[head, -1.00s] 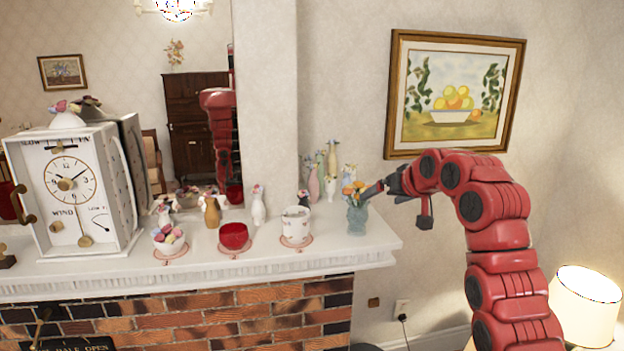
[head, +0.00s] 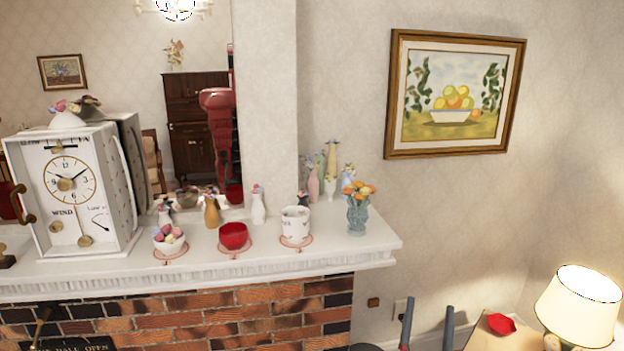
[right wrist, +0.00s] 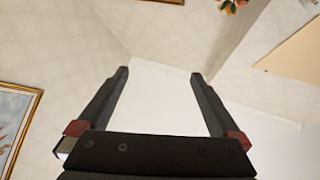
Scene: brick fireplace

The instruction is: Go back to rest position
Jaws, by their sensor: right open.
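My right gripper (head: 428,308) shows only as two dark fingers at the bottom edge of the head view. It is low, in front of the wall and to the right of the mantel. In the right wrist view its two fingers (right wrist: 159,73) stand wide apart with nothing between them. The rest of the right arm is out of the head view. My left gripper is not in view.
The white mantel (head: 350,257) holds a clock (head: 70,190), a red bowl (head: 233,236), a white cup (head: 295,226) and a flower vase (head: 357,215). A lamp (head: 580,305) and a red object (head: 501,323) are at lower right. A framed picture (head: 455,95) hangs above.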

